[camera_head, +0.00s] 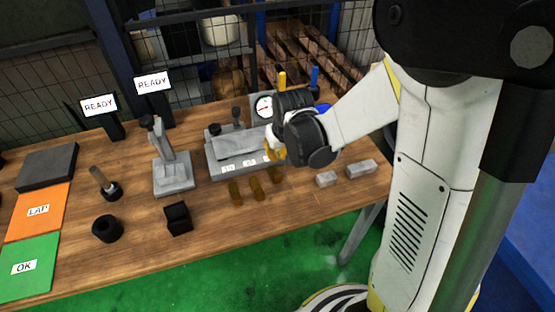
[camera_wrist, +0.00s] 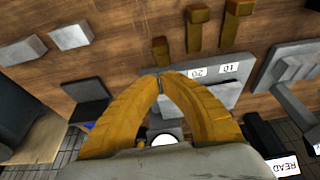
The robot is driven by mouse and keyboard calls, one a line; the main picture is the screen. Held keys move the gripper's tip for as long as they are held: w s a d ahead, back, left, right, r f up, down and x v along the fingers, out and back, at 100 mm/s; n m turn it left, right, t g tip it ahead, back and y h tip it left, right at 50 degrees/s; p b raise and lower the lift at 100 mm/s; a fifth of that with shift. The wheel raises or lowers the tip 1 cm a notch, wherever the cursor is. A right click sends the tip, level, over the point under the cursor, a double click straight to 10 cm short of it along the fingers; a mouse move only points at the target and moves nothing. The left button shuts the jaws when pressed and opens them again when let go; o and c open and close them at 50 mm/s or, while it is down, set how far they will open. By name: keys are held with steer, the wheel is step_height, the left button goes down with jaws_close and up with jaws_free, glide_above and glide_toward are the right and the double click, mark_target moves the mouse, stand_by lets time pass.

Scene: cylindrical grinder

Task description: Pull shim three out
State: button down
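Three brass shims stick out of the front of a grey block (camera_head: 240,172) on the wooden bench. They are the left shim (camera_head: 235,190), the middle shim (camera_head: 257,189) and the right shim (camera_head: 276,175). In the turned wrist view, labels 10 and 20 (camera_wrist: 199,73) show; the third label is hidden. The left shim (camera_wrist: 232,22), middle shim (camera_wrist: 197,30) and right, third shim (camera_wrist: 160,50) show there too. My gripper (camera_wrist: 161,76) has its yellow fingertips together at the base of the third shim's visible part. I cannot tell whether they touch it.
A dial gauge (camera_head: 264,106) stands behind the block. A grey stand (camera_head: 172,170) is to its left. Two small grey blocks (camera_head: 327,179) lie to the right. A black block (camera_head: 178,218) sits in front. Bench top before the shims is clear.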

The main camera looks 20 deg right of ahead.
mark_target(275, 169)
steer(key=b+x, duration=0.3)
steer(key=x, duration=0.6)
steer(key=shift+w+b, duration=0.1)
steer(key=shift+b, duration=0.2)
